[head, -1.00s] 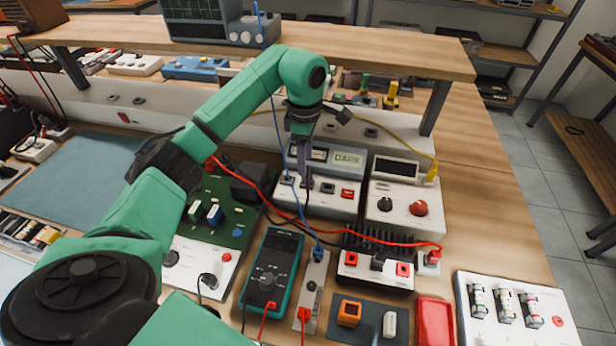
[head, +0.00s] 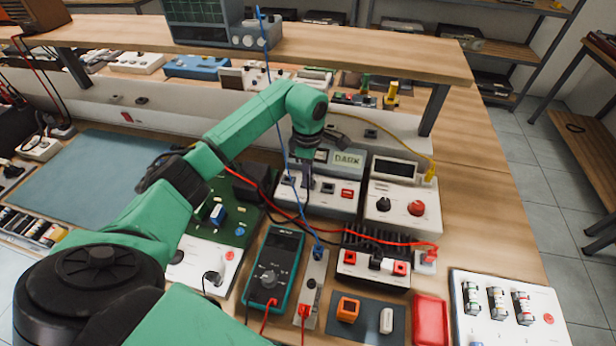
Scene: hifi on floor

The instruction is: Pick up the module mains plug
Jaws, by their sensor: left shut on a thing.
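My left gripper (head: 305,190) points down at the front of a white module (head: 330,203) with a small display, near the middle of the bench. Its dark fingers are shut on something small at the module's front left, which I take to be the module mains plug. The fingers and wrist hide most of that plug, so its shape and whether it is still seated cannot be told. A dark socket or knob (head: 288,181) shows just left of the fingers. My right gripper is not in view.
A white unit with a red knob (head: 416,208) stands to the right. A black finned block (head: 375,244), a teal multimeter (head: 273,268) and a green circuit board (head: 235,215) crowd the front. Red and blue leads cross near the gripper. Bare wood (head: 480,220) lies at right.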

